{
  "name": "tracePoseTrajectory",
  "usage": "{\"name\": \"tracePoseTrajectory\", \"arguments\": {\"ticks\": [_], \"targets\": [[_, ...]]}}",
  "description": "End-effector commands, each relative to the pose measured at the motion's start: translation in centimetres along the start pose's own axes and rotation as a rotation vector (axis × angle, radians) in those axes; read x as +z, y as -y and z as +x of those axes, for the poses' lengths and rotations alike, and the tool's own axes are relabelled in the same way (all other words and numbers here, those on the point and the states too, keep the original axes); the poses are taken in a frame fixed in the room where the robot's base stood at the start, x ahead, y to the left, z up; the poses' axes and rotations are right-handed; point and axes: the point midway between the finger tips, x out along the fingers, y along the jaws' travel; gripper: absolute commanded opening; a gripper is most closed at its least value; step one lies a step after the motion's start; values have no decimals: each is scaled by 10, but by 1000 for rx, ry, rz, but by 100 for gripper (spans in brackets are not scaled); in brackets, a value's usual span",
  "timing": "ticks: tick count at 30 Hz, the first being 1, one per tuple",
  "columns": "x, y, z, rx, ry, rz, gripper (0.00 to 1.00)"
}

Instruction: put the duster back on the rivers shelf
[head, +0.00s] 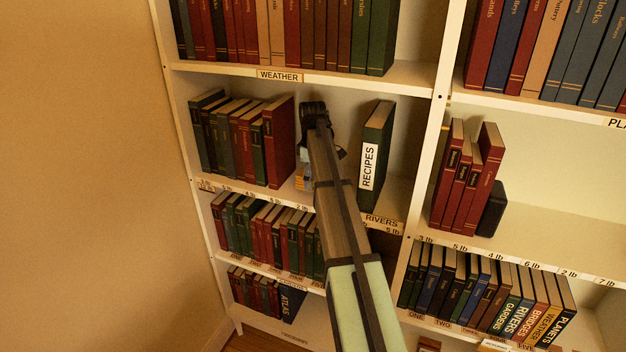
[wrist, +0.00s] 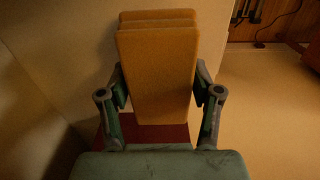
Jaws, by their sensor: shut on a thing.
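The duster shows in the wrist view as a tan, layered block (wrist: 157,75) between the two fingers of my gripper (wrist: 160,88). My gripper is shut on it. In the head view, my gripper (head: 303,160) points down inside the rivers shelf, and a small orange part of the duster (head: 300,184) shows below it, close to the shelf board. I cannot tell whether it touches the board. The rivers shelf carries a RIVERS label (head: 381,220) on its front edge. My arm hides part of the shelf.
A row of books ends with a red book (head: 280,142) left of my gripper. The WEATHER shelf edge (head: 300,78) lies above, and a white upright (head: 432,130) bounds the bay on the right.

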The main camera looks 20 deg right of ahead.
Motion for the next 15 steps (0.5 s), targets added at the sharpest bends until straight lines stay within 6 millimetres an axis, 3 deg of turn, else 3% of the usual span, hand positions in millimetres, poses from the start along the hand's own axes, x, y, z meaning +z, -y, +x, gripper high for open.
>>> {"name": "tracePoseTrajectory", "arguments": {"ticks": [6, 15], "targets": [[0, -3, 13, 0, 0, 0, 31], [0, -4, 16, 1, 0, 0, 31]]}}
